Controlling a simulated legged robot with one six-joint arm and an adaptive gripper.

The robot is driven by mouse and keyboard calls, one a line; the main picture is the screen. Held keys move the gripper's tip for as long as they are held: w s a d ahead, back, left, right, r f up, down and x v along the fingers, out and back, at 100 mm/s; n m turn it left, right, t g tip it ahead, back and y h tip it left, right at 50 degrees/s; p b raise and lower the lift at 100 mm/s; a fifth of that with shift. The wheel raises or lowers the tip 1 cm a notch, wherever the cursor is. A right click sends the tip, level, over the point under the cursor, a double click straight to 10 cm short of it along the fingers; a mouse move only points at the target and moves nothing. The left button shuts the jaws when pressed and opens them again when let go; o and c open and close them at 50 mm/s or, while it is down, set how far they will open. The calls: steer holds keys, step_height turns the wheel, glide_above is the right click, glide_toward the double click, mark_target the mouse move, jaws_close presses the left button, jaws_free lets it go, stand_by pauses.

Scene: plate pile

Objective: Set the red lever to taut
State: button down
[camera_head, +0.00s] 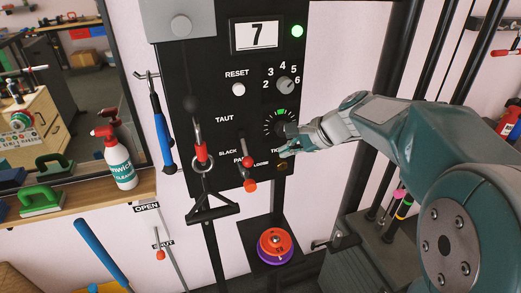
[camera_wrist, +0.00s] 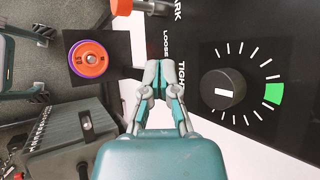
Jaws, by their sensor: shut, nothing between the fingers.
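The red lever (camera_head: 250,185) is on the black panel below the word TAUT, its orange-red end low, near the partly covered word that starts PA. In the wrist view an orange-red end, likely the lever's (camera_wrist: 122,6), shows at the top edge, cut off. My gripper (camera_head: 292,150) is shut and empty, to the right of the lever and apart from it, just below the round dial. In the wrist view my gripper (camera_wrist: 160,68) is in front of the panel by the words LOOSE and TIGHT.
A black dial (camera_wrist: 222,90) with a green mark is close beside my gripper. Above it are a numbered knob (camera_head: 285,85) and a RESET button (camera_head: 238,89). A cable with a black handle (camera_head: 212,208) hangs left of the lever. Orange and purple discs (camera_head: 275,243) sit below.

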steer(key=x, duration=1)
steer(key=shift+s+a+f, duration=0.1)
steer(key=shift+a+f, duration=0.05)
steer(key=shift+a, duration=0.25)
steer(key=s+r, duration=0.2)
steer(key=r, duration=0.1)
steer(key=shift+s+a+r, duration=0.1)
steer(key=shift+s+r, duration=0.1)
steer(key=shift+s, duration=0.1)
steer(key=shift+s+r+g, duration=0.25)
steer(key=shift+g, duration=0.35)
step_height(320, 180, up, 9)
steer(key=m+g+h, duration=0.2)
steer(key=g, duration=0.2)
glide_above(245, 149)
steer(key=s+d, duration=0.2)
steer(key=d, duration=0.1)
steer(key=shift+a+f, duration=0.2)
